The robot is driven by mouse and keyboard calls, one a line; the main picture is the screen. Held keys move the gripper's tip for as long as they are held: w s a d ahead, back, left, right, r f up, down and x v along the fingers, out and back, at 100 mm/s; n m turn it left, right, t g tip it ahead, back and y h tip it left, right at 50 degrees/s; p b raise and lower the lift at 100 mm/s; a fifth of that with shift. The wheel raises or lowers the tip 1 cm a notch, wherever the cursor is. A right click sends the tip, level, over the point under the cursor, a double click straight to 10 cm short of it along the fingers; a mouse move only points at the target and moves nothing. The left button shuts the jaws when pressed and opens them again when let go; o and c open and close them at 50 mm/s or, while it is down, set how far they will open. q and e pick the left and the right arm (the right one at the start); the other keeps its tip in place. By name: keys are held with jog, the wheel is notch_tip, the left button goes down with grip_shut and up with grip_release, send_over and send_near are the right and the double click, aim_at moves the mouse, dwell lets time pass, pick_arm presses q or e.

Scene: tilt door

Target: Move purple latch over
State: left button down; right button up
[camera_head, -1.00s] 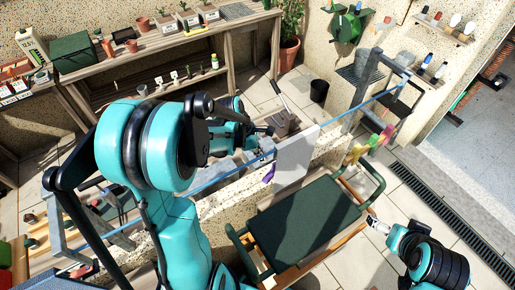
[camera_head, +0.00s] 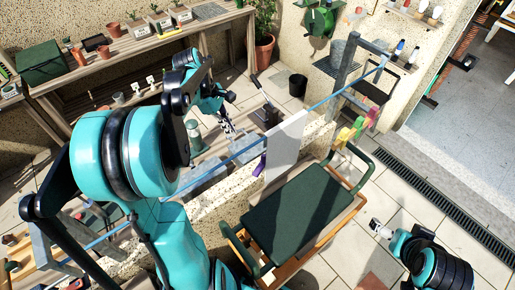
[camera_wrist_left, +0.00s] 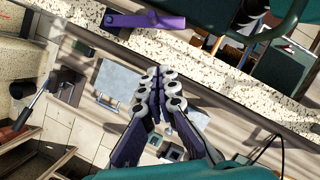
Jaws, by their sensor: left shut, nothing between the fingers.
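The purple latch (camera_head: 261,165) hangs at the left edge of the pale panel (camera_head: 285,148), below the blue rail. In the left wrist view, the purple latch (camera_wrist_left: 145,20) lies across the top beside the speckled wall edge. My left gripper (camera_head: 229,131) points down, left of the latch and apart from it, on the far side of the rail. In the left wrist view, the left gripper's fingers (camera_wrist_left: 160,76) are together with nothing between them, below the latch in the picture. My right gripper (camera_head: 379,228) is at the lower right, far from the latch; its opening is too small to judge.
The blue rail (camera_head: 340,95) runs above the low speckled wall (camera_head: 225,202). A green-topped cart (camera_head: 300,215) stands in front of the panel. Yellow, green and pink pieces (camera_head: 350,132) are right of the panel. A black bin (camera_head: 298,84) stands behind.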

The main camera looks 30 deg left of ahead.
pick_arm(q)
jog(key=w+d+f, duration=0.2)
jog(key=d+f, duration=0.5)
jog(key=f, duration=0.2)
jog(key=shift+d, duration=0.35)
jog(key=shift+w, duration=0.1)
